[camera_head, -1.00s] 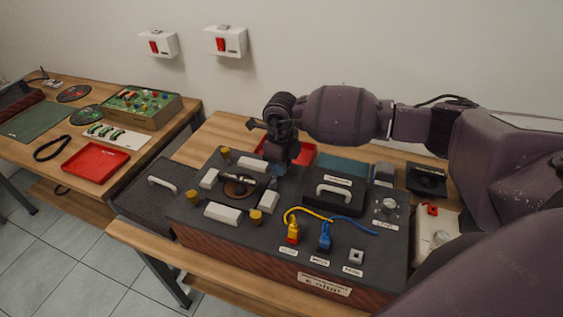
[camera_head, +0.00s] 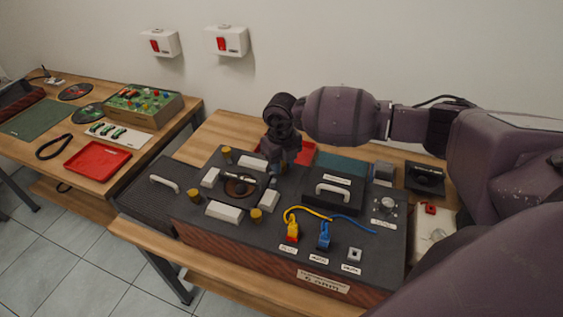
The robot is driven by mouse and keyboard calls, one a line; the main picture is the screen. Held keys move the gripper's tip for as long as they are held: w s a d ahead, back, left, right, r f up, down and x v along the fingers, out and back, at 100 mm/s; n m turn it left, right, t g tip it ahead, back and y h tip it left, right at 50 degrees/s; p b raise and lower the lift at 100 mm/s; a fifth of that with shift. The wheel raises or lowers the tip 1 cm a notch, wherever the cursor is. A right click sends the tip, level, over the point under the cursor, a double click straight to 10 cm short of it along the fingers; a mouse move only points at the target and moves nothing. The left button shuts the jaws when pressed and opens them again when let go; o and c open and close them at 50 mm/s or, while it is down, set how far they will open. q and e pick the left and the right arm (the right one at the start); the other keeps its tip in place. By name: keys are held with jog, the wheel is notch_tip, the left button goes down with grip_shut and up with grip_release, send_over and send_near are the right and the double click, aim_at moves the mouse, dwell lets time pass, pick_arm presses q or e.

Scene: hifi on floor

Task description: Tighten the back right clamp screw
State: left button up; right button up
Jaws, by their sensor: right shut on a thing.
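The dark box (camera_head: 300,250) on the bench has a round recess (camera_head: 240,187) with white blocks around it. Yellow clamp screws show at the back left (camera_head: 227,155), front left (camera_head: 194,197) and front right (camera_head: 256,216). My right gripper (camera_head: 277,170) points down at the back right corner of this group. It is shut on the back right clamp screw, which its fingers and wrist hide almost fully. My left gripper is not in view.
Yellow and blue cables (camera_head: 324,238) run at the box's front. A red tray (camera_head: 304,153) sits behind the gripper. A dark case with a pale handle (camera_head: 164,183) is at the left.

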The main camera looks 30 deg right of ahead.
jog(key=o, duration=0.9)
notch_tip(320, 180, up, 11)
jog(key=shift+f+b, duration=0.1)
jog(key=shift+b, duration=0.2)
dwell(0.6)
